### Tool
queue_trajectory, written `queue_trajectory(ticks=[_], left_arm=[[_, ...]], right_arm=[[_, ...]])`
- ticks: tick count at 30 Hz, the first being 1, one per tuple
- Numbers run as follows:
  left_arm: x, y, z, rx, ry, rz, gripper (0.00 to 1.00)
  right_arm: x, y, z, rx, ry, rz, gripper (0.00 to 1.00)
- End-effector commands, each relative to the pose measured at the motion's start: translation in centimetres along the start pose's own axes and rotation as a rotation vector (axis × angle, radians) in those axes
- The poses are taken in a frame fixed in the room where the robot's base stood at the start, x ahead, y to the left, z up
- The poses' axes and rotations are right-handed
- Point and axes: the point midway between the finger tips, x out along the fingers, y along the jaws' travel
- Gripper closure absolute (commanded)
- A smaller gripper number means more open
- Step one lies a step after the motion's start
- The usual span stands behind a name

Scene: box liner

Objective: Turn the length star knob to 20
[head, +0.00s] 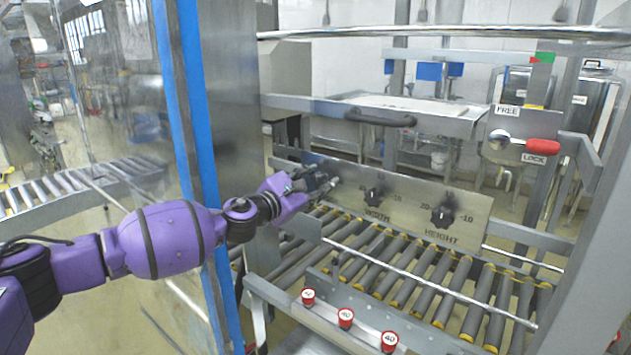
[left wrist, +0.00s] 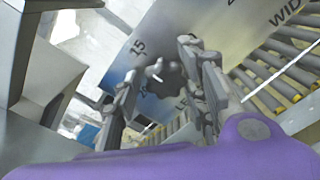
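The grey metal panel (head: 405,205) carries dark star knobs. The width knob (head: 374,195) and the height knob (head: 443,214) show clearly in the head view. At the panel's left end my left gripper (head: 326,184) covers the length knob there. In the left wrist view, the dark length knob (left wrist: 172,80) shows partly between the two fingers of my left gripper (left wrist: 168,98). The fingers stand apart; I cannot tell whether either touches the knob. My right gripper is not in view.
A roller conveyor (head: 410,283) runs below the panel, with a thin metal rail (head: 430,285) above it. A blue-edged post (head: 185,130) stands close behind my left arm. A red-handled lever (head: 541,146) is at right.

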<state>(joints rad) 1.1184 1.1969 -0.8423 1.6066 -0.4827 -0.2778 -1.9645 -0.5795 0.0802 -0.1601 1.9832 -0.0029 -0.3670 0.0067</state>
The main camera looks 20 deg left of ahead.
Motion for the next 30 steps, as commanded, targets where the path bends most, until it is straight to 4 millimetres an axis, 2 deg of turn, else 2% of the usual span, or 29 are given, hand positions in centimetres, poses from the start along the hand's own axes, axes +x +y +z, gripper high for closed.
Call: queue_trajectory(ticks=[1, 7, 8, 20, 30], left_arm=[[0.0, 0.0, 0.0, 0.0, 0.0, 0.0, 0.71], [0.0, 0.1, 0.0, 0.0, 0.001, 0.002, 0.97], [0.0, 0.1, 0.0, 0.0, 0.001, 0.002, 0.98], [0.0, 0.4, 0.2, -0.088, -0.001, 0.006, 0.98], [-0.1, 0.6, 0.2, -0.364, -0.003, 0.009, 0.98]], right_arm=[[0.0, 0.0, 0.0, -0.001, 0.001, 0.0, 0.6], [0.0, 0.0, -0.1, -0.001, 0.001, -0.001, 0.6], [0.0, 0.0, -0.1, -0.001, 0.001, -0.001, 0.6], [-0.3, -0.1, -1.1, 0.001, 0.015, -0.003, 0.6], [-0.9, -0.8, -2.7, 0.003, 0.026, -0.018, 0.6]])
